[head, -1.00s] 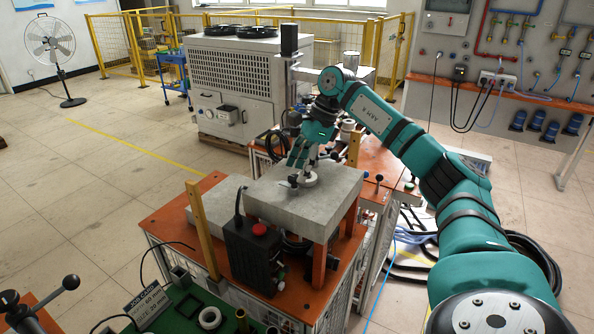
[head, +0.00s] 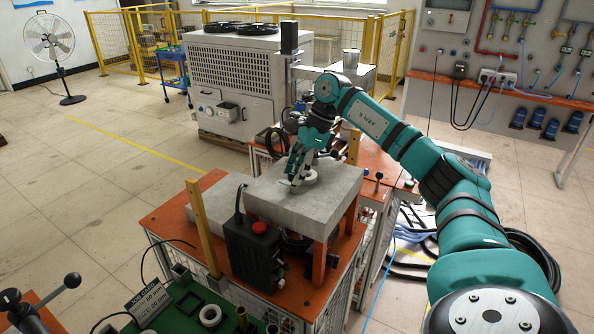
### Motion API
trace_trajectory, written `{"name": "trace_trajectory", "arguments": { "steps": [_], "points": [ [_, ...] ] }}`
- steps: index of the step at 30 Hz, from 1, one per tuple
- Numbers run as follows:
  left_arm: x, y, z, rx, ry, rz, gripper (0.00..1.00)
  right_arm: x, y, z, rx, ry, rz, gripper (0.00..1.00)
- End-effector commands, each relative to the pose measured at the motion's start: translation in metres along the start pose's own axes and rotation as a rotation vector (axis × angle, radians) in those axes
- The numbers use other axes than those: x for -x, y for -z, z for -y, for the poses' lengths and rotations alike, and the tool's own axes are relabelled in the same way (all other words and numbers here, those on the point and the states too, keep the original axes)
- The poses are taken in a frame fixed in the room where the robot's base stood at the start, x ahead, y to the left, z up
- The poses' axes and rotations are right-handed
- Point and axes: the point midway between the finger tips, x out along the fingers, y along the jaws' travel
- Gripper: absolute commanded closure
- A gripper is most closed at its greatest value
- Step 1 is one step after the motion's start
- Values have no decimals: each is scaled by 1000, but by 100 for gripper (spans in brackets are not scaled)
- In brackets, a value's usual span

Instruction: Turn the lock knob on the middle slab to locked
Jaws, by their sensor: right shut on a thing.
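A thick grey slab (head: 322,208) lies on orange supports on the middle orange bench. A pale round piece (head: 310,178) sits on top of the slab. My right gripper (head: 290,182) comes down from my teal right arm onto the slab top, just left of the round piece. Its fingers are closed at the slab surface on a small part, seemingly the lock knob. The fingers mostly hide that part, so I cannot read its position. My left gripper is out of view.
A black control box with a red button (head: 259,228) stands in front of the slab. A wooden post (head: 203,230) rises to its left. A green work surface (head: 185,318) with loose rings is at the lower front. Cables lie on the floor at right.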

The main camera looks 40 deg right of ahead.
Motion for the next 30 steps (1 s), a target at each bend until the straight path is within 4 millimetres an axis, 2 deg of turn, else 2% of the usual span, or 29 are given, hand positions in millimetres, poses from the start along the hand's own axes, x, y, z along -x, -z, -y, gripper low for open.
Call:
{"name": "trace_trajectory", "arguments": {
  "steps": [11,30],
  "points": [
    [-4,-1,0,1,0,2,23,0,0,0,-97,44,1,100],
    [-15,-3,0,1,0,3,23,0,-2,-4,-623,264,3,100]
  ]
}}
